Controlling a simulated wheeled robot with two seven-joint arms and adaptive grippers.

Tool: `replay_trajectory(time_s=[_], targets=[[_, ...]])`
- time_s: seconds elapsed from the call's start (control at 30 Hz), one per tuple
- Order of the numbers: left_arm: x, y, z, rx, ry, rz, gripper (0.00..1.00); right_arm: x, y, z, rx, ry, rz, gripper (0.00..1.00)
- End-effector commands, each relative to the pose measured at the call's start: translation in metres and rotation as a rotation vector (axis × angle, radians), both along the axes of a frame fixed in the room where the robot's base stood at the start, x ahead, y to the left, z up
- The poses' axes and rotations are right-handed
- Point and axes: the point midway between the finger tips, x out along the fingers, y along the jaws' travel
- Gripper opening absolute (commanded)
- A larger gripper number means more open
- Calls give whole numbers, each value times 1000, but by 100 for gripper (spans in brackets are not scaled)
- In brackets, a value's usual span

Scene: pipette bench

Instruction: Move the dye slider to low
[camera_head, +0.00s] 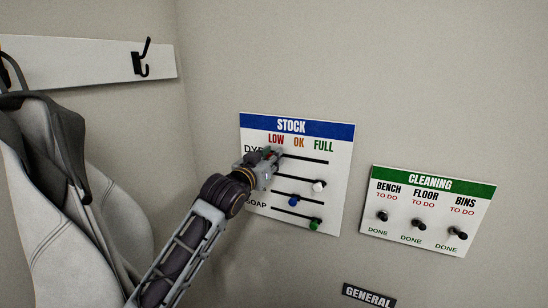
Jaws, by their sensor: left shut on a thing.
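The white stock board (338,190) with a blue header hangs on the wall, with LOW, OK and FULL printed left to right. The dye row is the top slot (306,159), its label partly covered. My left gripper (272,155) is at the left end of that slot, under the LOW heading. My right gripper is not in view.
Lower rows hold a white knob (319,186), a blue knob (293,201) and a green knob (314,224). A cleaning board (428,213) with three black knobs hangs to the right. A coat (60,190) and hook rail (90,62) are at left.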

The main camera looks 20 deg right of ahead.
Motion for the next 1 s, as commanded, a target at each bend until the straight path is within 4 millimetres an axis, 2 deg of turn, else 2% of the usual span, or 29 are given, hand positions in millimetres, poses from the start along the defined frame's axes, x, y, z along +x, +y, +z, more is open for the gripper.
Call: replay_trajectory(time_s=[0.03, 0.2, 0.23, 0.37, 0.77, 1.0], targets=[[5, 5, 0, 1, -1, 11, 0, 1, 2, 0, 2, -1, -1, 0], [5, 5, 0, 1, -1, 12, 0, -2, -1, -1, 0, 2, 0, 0], [5, 5, 0, 1, -1, 12, 26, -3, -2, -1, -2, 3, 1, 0], [5, 5, 0, 1, -1, 11, 43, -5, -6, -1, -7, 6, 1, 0], [3, 4, 0, 1, -1, 8, 44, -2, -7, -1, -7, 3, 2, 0], [-3, 10, 0, 0, 0, 7, 44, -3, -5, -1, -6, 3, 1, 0]])
